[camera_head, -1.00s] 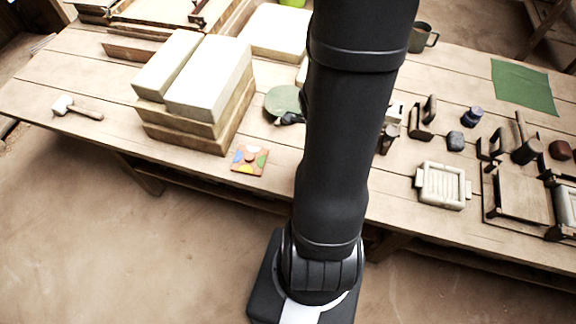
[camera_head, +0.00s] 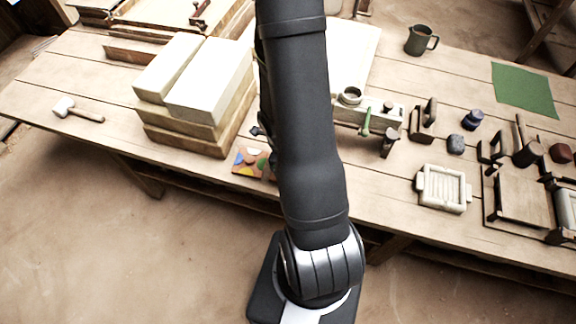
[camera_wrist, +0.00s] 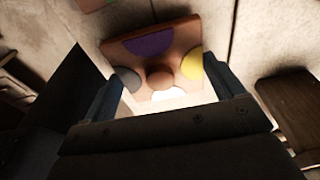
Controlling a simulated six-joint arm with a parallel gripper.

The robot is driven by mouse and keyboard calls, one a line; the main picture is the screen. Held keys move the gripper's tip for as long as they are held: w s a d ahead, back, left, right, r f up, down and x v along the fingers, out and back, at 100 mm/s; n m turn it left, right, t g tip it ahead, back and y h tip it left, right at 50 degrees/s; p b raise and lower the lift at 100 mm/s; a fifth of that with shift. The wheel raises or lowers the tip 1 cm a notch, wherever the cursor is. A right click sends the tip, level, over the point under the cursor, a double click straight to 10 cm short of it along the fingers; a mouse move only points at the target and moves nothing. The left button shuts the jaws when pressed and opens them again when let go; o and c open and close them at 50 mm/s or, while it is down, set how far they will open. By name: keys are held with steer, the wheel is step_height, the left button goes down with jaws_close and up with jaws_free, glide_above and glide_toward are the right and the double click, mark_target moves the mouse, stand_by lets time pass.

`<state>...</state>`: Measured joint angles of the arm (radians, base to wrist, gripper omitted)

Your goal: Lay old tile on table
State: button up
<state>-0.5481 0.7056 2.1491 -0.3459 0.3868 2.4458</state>
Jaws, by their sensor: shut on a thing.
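A terracotta tile (camera_wrist: 128,62) with purple, yellow, grey and white spots and a brown middle sits between my fingers in the wrist view. My gripper (camera_wrist: 163,86) is shut on it. The tile is just over the wooden table; I cannot tell whether it touches. A second tile with several coloured spots (camera_head: 247,162) lies near the table's front edge in the head view. Its greenish, pinkish corner seems to show at the top of the wrist view (camera_wrist: 95,4). In the head view my arm hides most of the gripper and the held tile.
Pale blocks on wooden boards (camera_head: 208,85) stand just left of my arm. A mallet (camera_head: 78,109) lies at far left. A pale slotted frame (camera_head: 442,188), a dark mug (camera_head: 418,41), a green cloth (camera_head: 524,88) and small tools are right. Bare table (camera_head: 120,125) shows at left front.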

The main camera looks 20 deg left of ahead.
steer(key=shift+f, duration=0.35)
steer(key=shift+f, duration=0.2)
steer(key=o, duration=0.9)
steer(key=shift+o, duration=0.2)
step_height(320, 180, up, 12)
steer(key=a, duration=0.1)
steer(key=shift+a+r, duration=0.15)
steer(key=shift+a, duration=0.25)
